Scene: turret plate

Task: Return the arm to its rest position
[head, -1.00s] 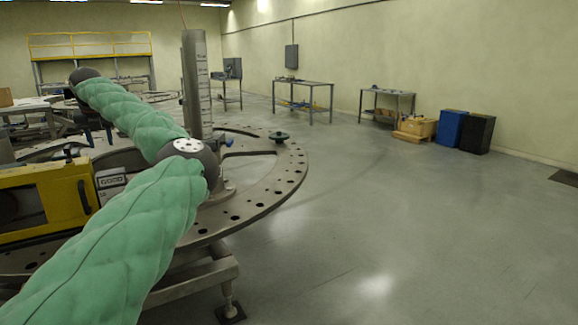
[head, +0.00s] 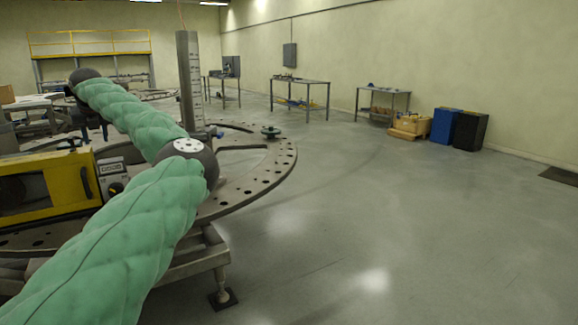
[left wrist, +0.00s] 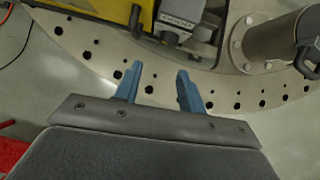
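My left arm, in a green padded sleeve, reaches across the left of the head view, bent at its elbow. Its wrist is over the large round turret plate (head: 262,178), a grey ring with holes along its rim. In the left wrist view my left gripper (left wrist: 158,72) has its two blue fingers apart with nothing between them. The plate's rim (left wrist: 88,57) lies beyond and below the fingertips, which look clear of it. My right gripper is in neither view.
A yellow-framed unit (head: 68,185) and an upright grey column (head: 190,80) stand on the plate. Workbenches (head: 300,90), a blue box (head: 447,125) and a black box (head: 470,130) stand along the wall.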

